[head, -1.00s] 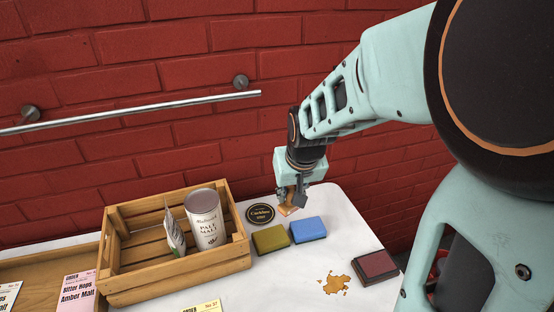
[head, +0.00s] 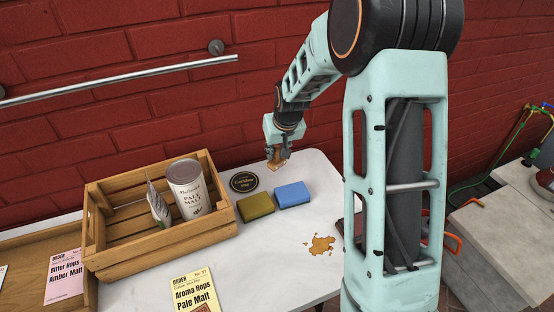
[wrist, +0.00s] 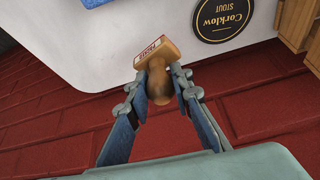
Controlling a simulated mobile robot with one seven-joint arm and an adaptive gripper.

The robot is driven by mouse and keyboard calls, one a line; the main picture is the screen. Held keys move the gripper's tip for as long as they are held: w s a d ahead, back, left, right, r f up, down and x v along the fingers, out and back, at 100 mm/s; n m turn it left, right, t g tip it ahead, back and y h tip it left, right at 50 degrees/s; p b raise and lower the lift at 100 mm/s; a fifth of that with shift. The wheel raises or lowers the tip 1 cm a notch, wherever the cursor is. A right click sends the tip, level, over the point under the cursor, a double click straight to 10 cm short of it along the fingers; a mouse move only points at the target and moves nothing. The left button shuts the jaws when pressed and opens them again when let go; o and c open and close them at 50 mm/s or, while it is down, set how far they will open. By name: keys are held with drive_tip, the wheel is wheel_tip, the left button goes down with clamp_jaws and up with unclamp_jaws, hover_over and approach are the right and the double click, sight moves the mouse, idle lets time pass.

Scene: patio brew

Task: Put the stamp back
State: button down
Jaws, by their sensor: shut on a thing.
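My gripper (head: 277,160) is shut on the wooden stamp (wrist: 157,66), which has a rounded handle and a block end with a small red-and-white label. It holds the stamp near the table's back edge, by the brick wall. The stamp also shows in the head view (head: 276,165), small and partly covered by the fingers. A dark ink pad (head: 357,226) is at the table's right, mostly hidden behind my arm. A round black Corklow Stout coaster (head: 244,181) lies left of the gripper; it also shows in the wrist view (wrist: 224,14).
A wooden crate (head: 160,254) holds a Pale Malt can (head: 187,189) and a packet (head: 157,205). Green (head: 256,206) and blue (head: 292,195) sponges lie beside it. A brown spill (head: 320,245) marks the white table (head: 268,246). Order cards (head: 194,292) lie at the front.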

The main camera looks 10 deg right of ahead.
sight(278, 157)
drive_tip(key=shift+w+d+f, duration=0.2)
drive_tip(key=shift+w+f, duration=0.25)
drive_tip(key=shift+f, duration=1.65)
drive_tip(key=shift+f, duration=0.1)
drive_tip(key=shift+f+b, duration=0.15)
drive_tip(key=shift+b, duration=0.25)
drive_tip(key=c, duration=1.7)
unclamp_jaws()
drive_tip(key=shift+r, duration=0.2)
